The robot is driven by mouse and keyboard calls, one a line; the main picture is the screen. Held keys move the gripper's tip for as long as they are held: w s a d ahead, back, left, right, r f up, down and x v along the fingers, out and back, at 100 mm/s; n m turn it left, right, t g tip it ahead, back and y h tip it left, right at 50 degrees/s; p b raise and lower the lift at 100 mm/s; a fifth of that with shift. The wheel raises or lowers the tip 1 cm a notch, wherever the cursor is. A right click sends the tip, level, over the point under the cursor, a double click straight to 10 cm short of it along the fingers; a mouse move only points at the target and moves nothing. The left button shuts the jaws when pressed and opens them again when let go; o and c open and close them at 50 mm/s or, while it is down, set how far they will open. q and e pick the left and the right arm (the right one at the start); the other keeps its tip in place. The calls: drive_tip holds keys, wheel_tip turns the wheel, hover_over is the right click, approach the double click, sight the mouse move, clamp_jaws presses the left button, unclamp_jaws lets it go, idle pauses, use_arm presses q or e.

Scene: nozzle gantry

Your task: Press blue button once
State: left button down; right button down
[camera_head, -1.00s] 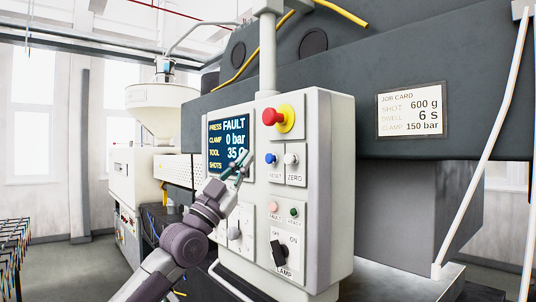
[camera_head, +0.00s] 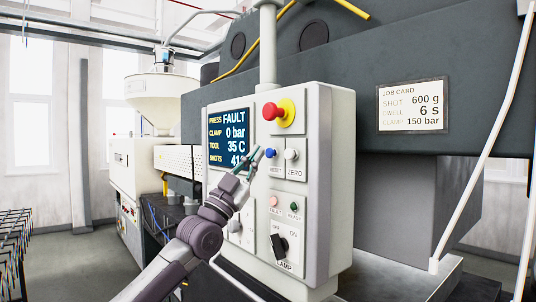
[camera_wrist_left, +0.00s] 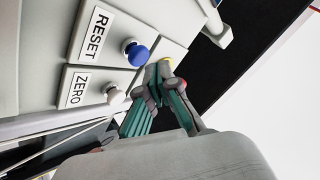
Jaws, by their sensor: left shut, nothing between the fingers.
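The blue button (camera_head: 270,153), labelled RESET, sits on the front of the white control panel (camera_head: 318,190), below the red emergency knob. Whether the tips touch the panel is unclear. My right gripper is not in view.
A white ZERO button (camera_head: 292,154) is right beside the blue one. A red emergency knob (camera_head: 272,112) on a yellow base juts out above. Below are FAULT and READY lamps and a black lamp switch (camera_head: 279,247). The screen (camera_head: 229,137) reads FAULT.

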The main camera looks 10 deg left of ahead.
use_arm(q)
drive_tip(key=shift+w, duration=0.1)
idle(0.7)
drive_tip(key=shift+w+d+p, duration=0.25)
drive_tip(key=shift+d+p, duration=0.05)
drive_tip(key=shift+p, duration=0.05)
drive_tip(key=shift+w+d+r+p, duration=0.1)
drive_tip(key=shift+w+d+p, duration=0.2)
drive_tip(key=shift+w+p, duration=0.15)
idle(0.9)
drive_tip(key=shift+s, duration=0.1)
idle(0.3)
drive_tip(key=shift+s+a+b, duration=0.5)
drive_tip(key=shift+s+b, duration=0.05)
drive_tip(key=shift+s, duration=0.05)
